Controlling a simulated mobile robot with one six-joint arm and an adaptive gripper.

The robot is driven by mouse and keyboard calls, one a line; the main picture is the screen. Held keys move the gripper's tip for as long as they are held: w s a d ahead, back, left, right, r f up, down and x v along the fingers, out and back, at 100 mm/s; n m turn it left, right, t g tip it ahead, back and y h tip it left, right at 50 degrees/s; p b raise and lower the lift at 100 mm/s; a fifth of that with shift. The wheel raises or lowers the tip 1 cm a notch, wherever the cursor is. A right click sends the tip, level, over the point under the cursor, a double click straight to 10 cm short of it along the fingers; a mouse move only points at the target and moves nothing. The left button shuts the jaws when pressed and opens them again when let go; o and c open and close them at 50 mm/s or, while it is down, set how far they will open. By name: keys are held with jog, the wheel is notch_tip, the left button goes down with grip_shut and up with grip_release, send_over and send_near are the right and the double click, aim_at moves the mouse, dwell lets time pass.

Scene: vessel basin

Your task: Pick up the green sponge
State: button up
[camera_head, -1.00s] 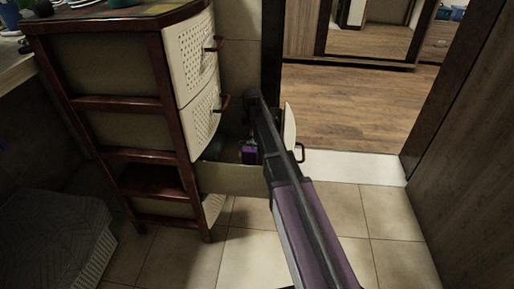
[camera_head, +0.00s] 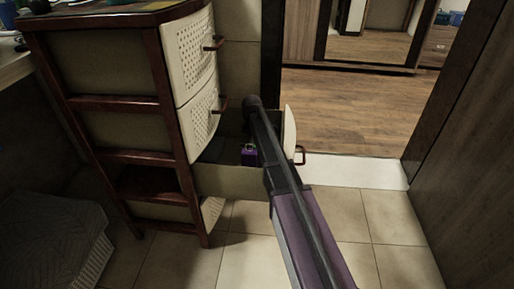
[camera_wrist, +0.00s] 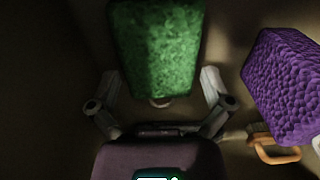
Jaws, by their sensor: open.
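The green sponge (camera_wrist: 155,45) fills the top middle of the wrist view, a rough green block seen from above. My gripper (camera_wrist: 158,80) is open, with one finger on each side of the sponge's near end. I cannot tell whether the fingers touch it. The sponge lies inside the pulled-out drawer (camera_head: 232,181) of the cabinet. In the head view my gripper is hidden by the arm and the drawer, and the sponge cannot be made out clearly.
A purple textured block (camera_wrist: 286,85) lies close to the right finger, with an orange handle-like piece (camera_wrist: 272,148) beside it. A purple item (camera_head: 249,155) also shows in the drawer in the head view. The cabinet (camera_head: 187,50) rises left of my arm; tiled floor is free in front.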

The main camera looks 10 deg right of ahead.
jog(key=c, duration=0.7)
jog(key=shift+r, duration=0.2)
notch_tip(320, 180, up, 10)
jog(key=p, duration=1)
jog(key=shift+f, duration=0.2)
